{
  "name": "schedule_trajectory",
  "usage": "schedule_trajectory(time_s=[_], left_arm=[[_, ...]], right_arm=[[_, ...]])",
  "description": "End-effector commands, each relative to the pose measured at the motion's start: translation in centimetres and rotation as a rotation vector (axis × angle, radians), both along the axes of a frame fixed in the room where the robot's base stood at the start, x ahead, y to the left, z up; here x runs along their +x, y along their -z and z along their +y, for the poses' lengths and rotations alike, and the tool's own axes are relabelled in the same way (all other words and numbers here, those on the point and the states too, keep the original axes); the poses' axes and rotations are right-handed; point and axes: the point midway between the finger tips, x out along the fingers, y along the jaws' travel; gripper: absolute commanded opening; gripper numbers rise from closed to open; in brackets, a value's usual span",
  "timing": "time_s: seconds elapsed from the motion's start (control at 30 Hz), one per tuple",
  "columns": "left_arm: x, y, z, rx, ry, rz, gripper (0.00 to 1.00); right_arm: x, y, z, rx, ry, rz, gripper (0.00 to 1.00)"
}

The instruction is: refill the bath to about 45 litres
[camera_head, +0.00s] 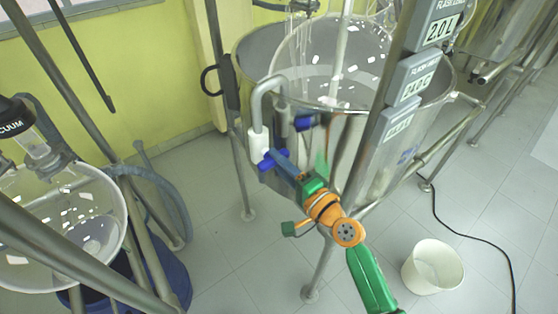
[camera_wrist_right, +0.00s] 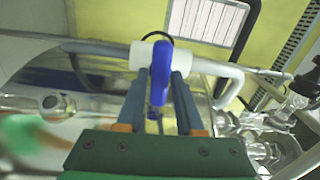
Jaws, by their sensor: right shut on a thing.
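The bath is a steel vessel (camera_head: 245,85) on a metal stand, with a round glass flask (camera_head: 330,45) sitting in it. A bent grey pipe (camera_head: 262,88) hooks over its rim and ends in a white valve body (camera_head: 257,144) with a blue handle (camera_head: 264,163). My right gripper (camera_head: 277,160) reaches in from the lower right and is shut on this handle. In the right wrist view the blue handle (camera_wrist_right: 160,62) stands between the two fingers of the gripper (camera_wrist_right: 160,85), below the white valve body (camera_wrist_right: 141,54). The water level is hard to tell. My left gripper is not in view.
Grey displays (camera_head: 416,74) sit on a post in front of the bath; the top one reads 2.0 L and the lowest is unreadable. A white bucket (camera_head: 432,267) and a black cable (camera_head: 488,235) are on the tiled floor. Another glass vessel (camera_head: 60,225) stands left.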

Motion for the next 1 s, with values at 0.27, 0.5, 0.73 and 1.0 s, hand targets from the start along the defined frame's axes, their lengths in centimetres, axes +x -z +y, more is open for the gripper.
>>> schedule_trajectory(time_s=[0.27,0.5,0.73,1.0], left_arm=[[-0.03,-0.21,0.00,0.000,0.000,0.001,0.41],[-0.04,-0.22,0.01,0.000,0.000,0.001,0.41],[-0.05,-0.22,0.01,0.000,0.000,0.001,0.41],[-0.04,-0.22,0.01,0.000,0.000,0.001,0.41]], right_arm=[[0.02,-0.06,-0.01,0.062,0.001,0.042,0.00],[0.01,-0.05,0.00,0.074,0.000,0.051,0.00],[0.01,-0.05,0.01,0.073,0.000,0.051,0.00],[0.00,-0.02,0.02,0.072,0.000,0.051,0.57]])
